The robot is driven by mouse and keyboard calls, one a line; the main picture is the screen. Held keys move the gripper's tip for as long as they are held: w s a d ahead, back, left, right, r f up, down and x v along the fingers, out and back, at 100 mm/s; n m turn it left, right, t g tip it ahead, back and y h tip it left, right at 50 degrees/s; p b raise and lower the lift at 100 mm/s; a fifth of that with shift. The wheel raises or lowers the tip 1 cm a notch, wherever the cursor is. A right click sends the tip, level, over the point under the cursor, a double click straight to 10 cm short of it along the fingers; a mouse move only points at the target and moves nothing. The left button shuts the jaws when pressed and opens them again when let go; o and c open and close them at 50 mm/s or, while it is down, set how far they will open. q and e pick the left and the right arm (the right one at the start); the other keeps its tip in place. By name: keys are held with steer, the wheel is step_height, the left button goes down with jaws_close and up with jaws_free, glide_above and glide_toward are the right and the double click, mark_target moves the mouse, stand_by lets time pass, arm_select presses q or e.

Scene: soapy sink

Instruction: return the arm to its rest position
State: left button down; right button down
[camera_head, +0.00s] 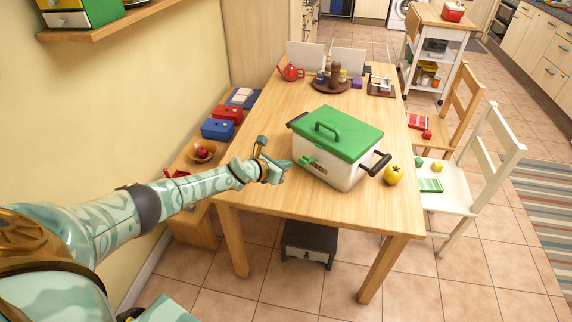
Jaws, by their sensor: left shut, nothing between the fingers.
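My left arm reaches in from the left of the head view, and my left gripper (284,165) is at the left edge of the wooden table, beside a white box with a green lid. The gripper is shut with nothing visible in it. The box (340,168) stands on the table with its green lid (337,132) on. It has dark side handles and a green latch on the front. Whether the fingertips touch the box or are just apart from it, I cannot tell. My right gripper does not show.
A yellow fruit (394,175) lies right of the box. A red teapot (291,72) and a round tray of bottles stand at the table's far end. A low bench (188,163) with boxes and a bowl runs along the left wall. Chairs (459,190) stand at the right.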

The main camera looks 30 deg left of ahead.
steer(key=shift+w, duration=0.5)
